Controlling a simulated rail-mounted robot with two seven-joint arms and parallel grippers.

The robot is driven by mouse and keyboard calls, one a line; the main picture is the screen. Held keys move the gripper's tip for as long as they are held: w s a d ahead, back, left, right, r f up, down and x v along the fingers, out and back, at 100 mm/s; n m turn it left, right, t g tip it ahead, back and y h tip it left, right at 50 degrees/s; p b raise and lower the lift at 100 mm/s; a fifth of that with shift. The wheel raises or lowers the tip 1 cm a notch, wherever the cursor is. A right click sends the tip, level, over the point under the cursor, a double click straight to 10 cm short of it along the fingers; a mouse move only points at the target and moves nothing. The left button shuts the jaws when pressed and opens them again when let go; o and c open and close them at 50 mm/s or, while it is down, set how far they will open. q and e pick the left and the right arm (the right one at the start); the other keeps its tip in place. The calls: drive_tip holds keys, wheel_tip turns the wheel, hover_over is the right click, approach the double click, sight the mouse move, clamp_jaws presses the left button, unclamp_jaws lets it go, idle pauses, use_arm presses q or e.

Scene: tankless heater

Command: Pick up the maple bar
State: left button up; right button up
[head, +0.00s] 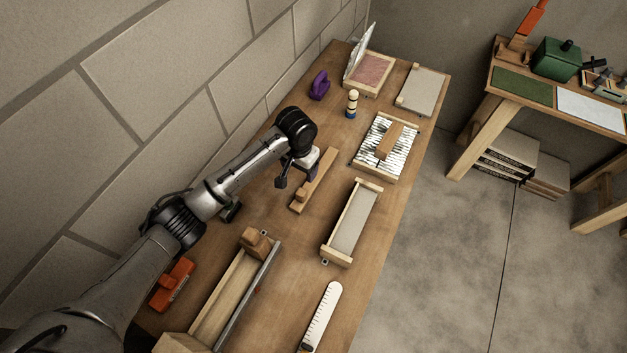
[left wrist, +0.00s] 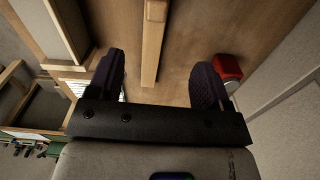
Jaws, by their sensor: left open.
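A long light wooden bar, which I take as the maple bar (head: 323,178), lies flat on the workbench with a small block on its near end. My left gripper (head: 297,179) is above the bar with its fingers apart. In the left wrist view, the bar (left wrist: 153,45) runs between the two dark fingertips of the left gripper (left wrist: 158,68), with clear space on both sides. My right gripper is not in view.
The workbench (head: 290,240) carries a grey-topped tray (head: 355,220), a striped tray (head: 369,164) with a wooden block (head: 389,139), a purple object (head: 319,86) and a small striped figure (head: 352,103). A red object (left wrist: 228,66) sits beside one finger. The wall is close on the left.

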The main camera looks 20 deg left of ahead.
sight(303, 189)
use_arm(q)
wheel_tip(303, 189, down, 9)
drive_tip(key=shift+r+b, duration=0.2)
drive_tip(key=shift+b, duration=0.55)
drive_tip(key=f, duration=0.2)
drive_tip(key=f+b, duration=0.1)
drive_tip(key=shift+s+d+f, duration=0.1)
drive_tip(key=shift+d+f, duration=0.2)
drive_tip(key=shift+f, duration=0.85)
drive_tip(key=shift+c, duration=0.3)
drive_tip(key=c, duration=1.1)
drive_tip(key=shift+c, duration=0.2)
drive_tip(key=shift+r, duration=0.15)
